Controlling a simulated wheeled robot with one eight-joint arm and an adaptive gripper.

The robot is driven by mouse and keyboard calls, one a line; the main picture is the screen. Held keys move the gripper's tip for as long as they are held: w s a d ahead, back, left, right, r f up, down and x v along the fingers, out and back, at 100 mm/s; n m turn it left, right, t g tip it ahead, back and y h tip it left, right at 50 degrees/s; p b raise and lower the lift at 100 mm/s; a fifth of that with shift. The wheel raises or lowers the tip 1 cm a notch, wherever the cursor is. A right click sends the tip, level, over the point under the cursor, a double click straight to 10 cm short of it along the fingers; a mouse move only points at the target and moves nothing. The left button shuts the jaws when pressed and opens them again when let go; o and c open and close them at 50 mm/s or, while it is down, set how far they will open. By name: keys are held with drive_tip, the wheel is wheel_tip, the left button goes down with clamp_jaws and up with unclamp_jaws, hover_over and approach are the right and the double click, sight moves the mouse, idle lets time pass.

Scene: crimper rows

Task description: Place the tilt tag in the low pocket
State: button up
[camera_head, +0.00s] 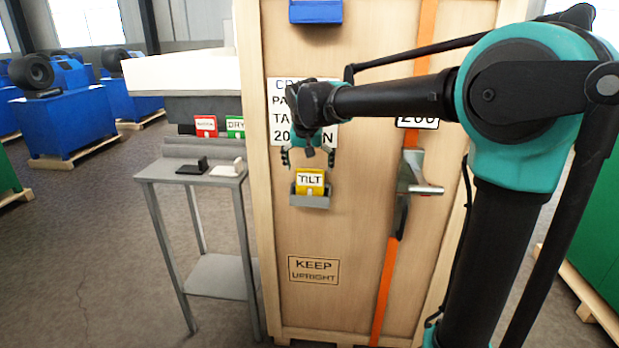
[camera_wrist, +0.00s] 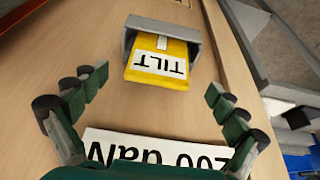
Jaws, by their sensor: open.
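The yellow tilt tag (camera_head: 311,189), with a white label reading TILT, sits in a grey pocket (camera_head: 311,202) low on the front of the wooden crate. In the wrist view the tag (camera_wrist: 160,63) shows upside down, with the grey pocket (camera_wrist: 193,33) around its far end. My gripper (camera_head: 308,157) is just above the tag, open and empty. In the wrist view its fingers (camera_wrist: 157,86) are spread wide to either side, apart from the tag. A blue pocket (camera_head: 315,11) is higher on the crate, cut off by the picture's top edge.
A metal latch (camera_head: 411,180) on an orange strap (camera_head: 387,270) stands out right of the pocket. A grey side table (camera_head: 165,171) at left holds a black and a white item, with red (camera_head: 205,126) and green (camera_head: 235,127) tags behind them. My arm covers part of the crate's upper label.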

drive_tip(key=v, duration=0.6)
drive_tip(key=s+d+f, duration=0.5)
drive_tip(key=d+f, duration=0.4)
drive_tip(key=s+d+f, duration=0.4)
drive_tip(key=d+f, duration=0.4)
drive_tip(key=d, duration=0.2)
drive_tip(key=s+d+f, duration=0.7)
drive_tip(key=s+f, duration=0.5)
drive_tip(key=s, duration=0.1)
drive_tip(key=shift+s, duration=0.4)
drive_tip(key=shift+d, duration=0.1)
